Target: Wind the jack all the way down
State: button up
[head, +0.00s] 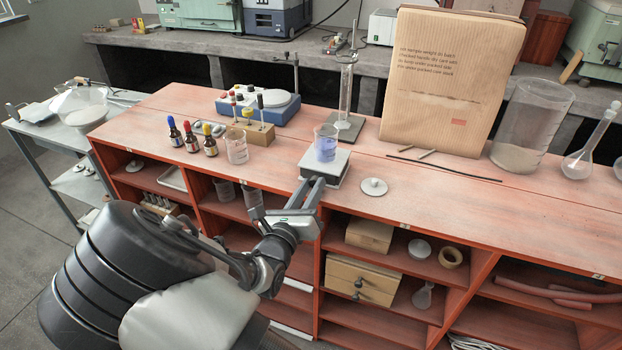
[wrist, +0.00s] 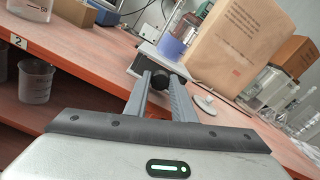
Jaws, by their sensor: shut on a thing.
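The jack (head: 338,158) stands near the front edge of the red bench top, with a light top plate. A beaker of blue liquid (head: 326,144) stands upright on its plate. In the wrist view the jack (wrist: 146,62) and the blue beaker (wrist: 172,46) are just beyond my fingers. My gripper (head: 316,184) reaches the jack's front side from below left. In the wrist view my gripper (wrist: 162,82) is shut on the jack's dark round knob (wrist: 161,76). The fingers hide part of the knob and of the jack's front. The jack's exact height is hard to tell.
A white lidded disc (head: 374,187) lies right of the jack. A glass beaker (head: 236,148) and dropper bottles (head: 191,138) stand to the left. A cylinder stand (head: 345,125) and a large cardboard package (head: 450,85) stand behind. A dark rod (head: 445,168) lies on the right.

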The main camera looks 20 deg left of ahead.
jog(key=shift+f+n, duration=0.1)
jog(key=shift+n, duration=0.2)
jog(key=o, duration=1.1)
jog(key=shift+c, duration=0.2)
